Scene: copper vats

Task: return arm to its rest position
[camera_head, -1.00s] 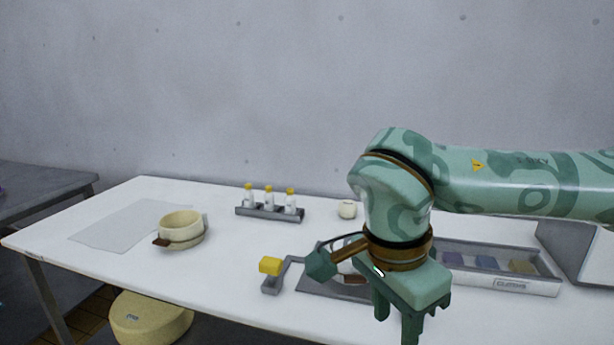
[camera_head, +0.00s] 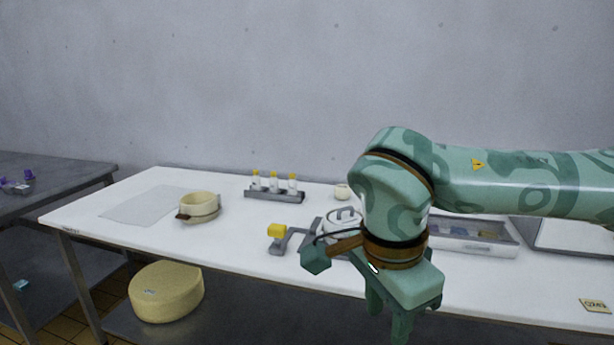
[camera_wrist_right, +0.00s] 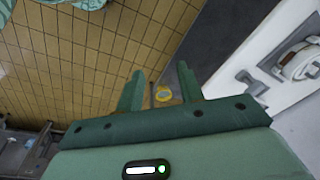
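My right arm comes in from the right in the head view, and its green gripper (camera_head: 388,318) points down in front of the table's (camera_head: 225,240) front edge. The gripper touches no object. The left gripper is not in view.
On the white table are a cream bowl (camera_head: 200,206), a rack with bottles (camera_head: 274,195), a device with a yellow block (camera_head: 277,231), a white lidded pot (camera_head: 343,222) and a grey tray (camera_head: 470,236). A round cream drum (camera_head: 166,291) stands below. Tiled floor (camera_wrist_right: 95,45) lies under the gripper.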

